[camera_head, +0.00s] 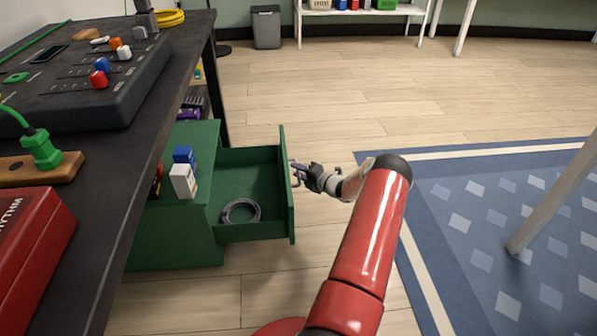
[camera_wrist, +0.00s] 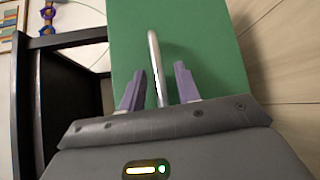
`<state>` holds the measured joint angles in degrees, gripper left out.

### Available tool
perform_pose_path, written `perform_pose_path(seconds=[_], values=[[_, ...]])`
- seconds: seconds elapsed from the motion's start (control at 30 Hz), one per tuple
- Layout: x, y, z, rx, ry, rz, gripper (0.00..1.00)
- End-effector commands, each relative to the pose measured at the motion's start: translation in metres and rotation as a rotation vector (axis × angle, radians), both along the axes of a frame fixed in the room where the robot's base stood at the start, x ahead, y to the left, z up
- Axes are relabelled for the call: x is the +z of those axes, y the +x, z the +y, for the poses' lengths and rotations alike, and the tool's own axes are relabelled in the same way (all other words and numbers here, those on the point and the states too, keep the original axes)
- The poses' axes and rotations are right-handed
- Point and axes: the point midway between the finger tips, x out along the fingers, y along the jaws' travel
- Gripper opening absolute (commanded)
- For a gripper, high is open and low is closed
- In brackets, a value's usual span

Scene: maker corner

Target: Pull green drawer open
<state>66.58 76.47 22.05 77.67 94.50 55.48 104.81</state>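The green drawer (camera_head: 245,182) is pulled out to the right from its green cabinet (camera_head: 175,240) in the head view, with its inside showing. A grey coiled ring (camera_head: 241,211) lies in it. The drawer's green front (camera_wrist: 205,35) fills the middle of the wrist view, with a pale bar handle (camera_wrist: 153,50) on it. My gripper (camera_head: 297,172) is at the outer face of the drawer front. In the wrist view its two purple-grey fingers (camera_wrist: 160,78) stand apart on either side of the handle, with a gap showing on each side.
A blue-and-white box (camera_head: 184,175) stands on the cabinet top. The dark workbench (camera_head: 125,165) rises on the left, with a mixer panel (camera_head: 90,75) and a red box (camera_head: 30,250). A blue rug (camera_head: 440,190) and a grey leg (camera_head: 555,200) are at right. Wooden floor (camera_head: 330,110) is clear behind.

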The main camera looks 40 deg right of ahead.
Motion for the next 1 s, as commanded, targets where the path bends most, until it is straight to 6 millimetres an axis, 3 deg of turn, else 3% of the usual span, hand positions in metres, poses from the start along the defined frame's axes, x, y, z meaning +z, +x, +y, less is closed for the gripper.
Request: perform_pose_path(seconds=[0.43, 1.0], values=[[0.009, -0.066, -0.013, -0.002, -0.001, 0.003, 0.32], [0.01, -0.073, -0.014, -0.002, 0.0, 0.001, 0.32]])
